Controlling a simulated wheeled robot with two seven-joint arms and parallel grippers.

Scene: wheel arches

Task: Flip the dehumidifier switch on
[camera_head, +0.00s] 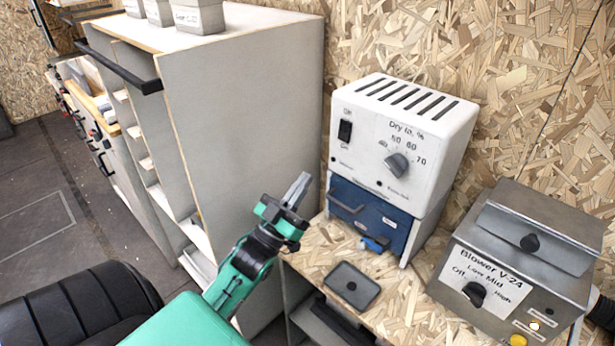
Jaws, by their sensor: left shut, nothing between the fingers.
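The dehumidifier (403,130) is a white box with top vents and a blue lower section (368,213), standing on a chipboard shelf by the wall. Its black rocker switch (345,131) is on the upper left of the front face; which way it is tipped is too small to tell. A grey dial (397,164) sits to the right of the switch, under "Dry to, %". My left gripper (299,188) is shut and empty, pointing up, below and left of the switch and apart from the box. My right gripper is not in view.
A metal "Blower V-24" box (520,262) with a knob stands on the right. A small dark tray (352,285) lies on the chipboard shelf (390,310). A tall grey cabinet (245,130) stands left of the dehumidifier.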

